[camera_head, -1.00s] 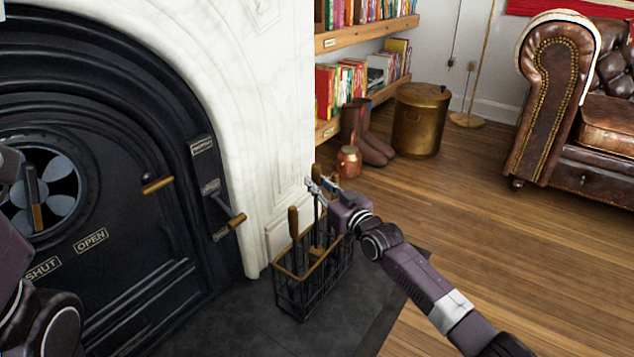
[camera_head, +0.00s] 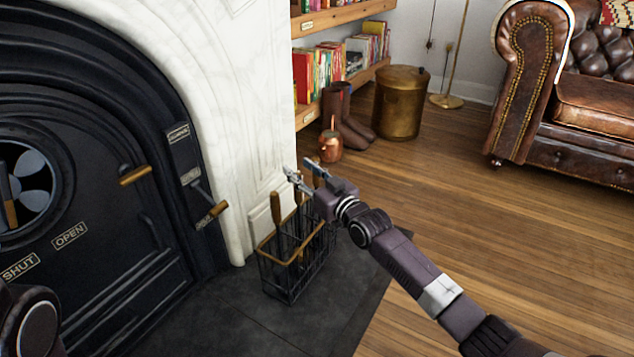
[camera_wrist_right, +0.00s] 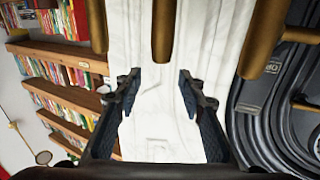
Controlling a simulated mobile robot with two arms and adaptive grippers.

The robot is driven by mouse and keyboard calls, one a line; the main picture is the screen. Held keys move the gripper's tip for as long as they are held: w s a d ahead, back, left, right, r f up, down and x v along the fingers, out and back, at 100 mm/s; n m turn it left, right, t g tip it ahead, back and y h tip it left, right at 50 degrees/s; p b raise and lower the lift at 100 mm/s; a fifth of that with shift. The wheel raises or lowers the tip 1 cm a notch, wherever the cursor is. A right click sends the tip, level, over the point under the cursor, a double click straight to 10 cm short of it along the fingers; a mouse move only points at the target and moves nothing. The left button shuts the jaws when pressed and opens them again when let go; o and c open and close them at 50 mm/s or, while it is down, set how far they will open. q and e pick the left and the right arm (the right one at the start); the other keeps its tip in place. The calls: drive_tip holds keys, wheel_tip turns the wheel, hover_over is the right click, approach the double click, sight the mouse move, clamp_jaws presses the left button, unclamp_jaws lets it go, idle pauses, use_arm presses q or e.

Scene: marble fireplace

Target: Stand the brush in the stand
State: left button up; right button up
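The stand is a black wire basket with a wooden rim (camera_head: 264,251), upright on the dark hearth. Several tools with wooden handles stand in it, including one handle at its left (camera_head: 275,207). I cannot tell which tool is the brush; the lower parts are partly hidden by the wires. My right gripper (camera_head: 303,172) is above the stand's back, fingers spread. In the right wrist view the gripper (camera_wrist_right: 160,78) is open and empty, with a wooden handle (camera_wrist_right: 163,30) beyond the gap between its fingertips. My left arm shows at the lower left, its gripper out of view.
The black stove door (camera_head: 95,225) with wooden-handled levers is at left. The white marble surround (camera_head: 235,110) rises close behind the stand. A copper jug (camera_head: 330,145), brown boots (camera_head: 350,125) and a brass bin (camera_head: 401,103) stand behind. Wooden floor at right is clear.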

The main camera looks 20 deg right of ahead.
drive_tip(key=v, duration=1)
drive_tip(key=shift+s, duration=0.15)
drive_tip(key=shift+d, duration=0.1)
drive_tip(key=shift+r, duration=0.15)
